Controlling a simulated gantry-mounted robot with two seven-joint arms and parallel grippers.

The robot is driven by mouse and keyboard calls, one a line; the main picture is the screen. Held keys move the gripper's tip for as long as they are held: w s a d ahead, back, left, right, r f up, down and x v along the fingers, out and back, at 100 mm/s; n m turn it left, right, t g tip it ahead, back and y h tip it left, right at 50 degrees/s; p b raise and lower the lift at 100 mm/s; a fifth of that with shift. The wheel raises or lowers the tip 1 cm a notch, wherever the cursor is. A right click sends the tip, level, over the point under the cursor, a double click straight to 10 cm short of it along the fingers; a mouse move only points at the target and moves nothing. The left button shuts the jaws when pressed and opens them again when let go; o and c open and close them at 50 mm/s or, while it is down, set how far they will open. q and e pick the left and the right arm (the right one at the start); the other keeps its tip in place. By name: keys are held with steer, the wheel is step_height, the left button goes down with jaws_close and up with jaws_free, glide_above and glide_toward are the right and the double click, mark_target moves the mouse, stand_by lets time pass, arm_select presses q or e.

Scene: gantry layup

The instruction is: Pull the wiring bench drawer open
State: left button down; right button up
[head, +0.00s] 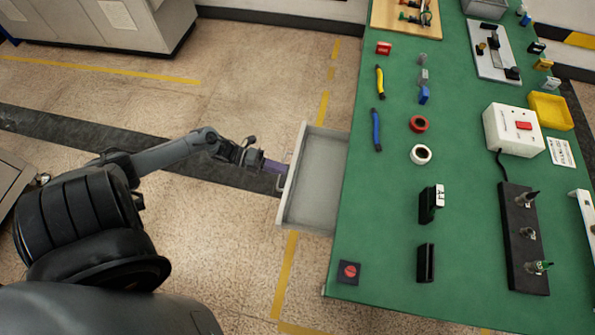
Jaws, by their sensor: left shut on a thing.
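The wiring bench drawer (318,178) is a light grey box that stands out from the left side of the green bench (385,220). It is open by a good part, and the inside that shows looks empty. My left gripper (279,168) is at the drawer's outer front panel, shut on the drawer handle (281,185). The fingertips are small here and partly merge with the handle. My right gripper is not in view.
On the bench top lie yellow pliers (380,81), a blue tool (376,130), tape rolls (418,124) and a black strip with upright parts (522,240). A red button box (348,271) sits near the front left corner. The floor left of the drawer is clear.

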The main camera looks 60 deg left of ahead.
arm_select(q)
steer(key=v, duration=0.2)
steer(key=shift+s+a+f, duration=0.15)
steer(key=shift+s+a, duration=0.15)
steer(key=c, duration=1.2)
jaws_free()
steer(key=shift+c, duration=0.2)
steer(key=v, duration=1)
steer(key=shift+s+a+p, duration=0.25)
steer(key=shift+a+p, duration=0.05)
steer(key=shift+p, duration=0.05)
steer(key=shift+d, duration=0.1)
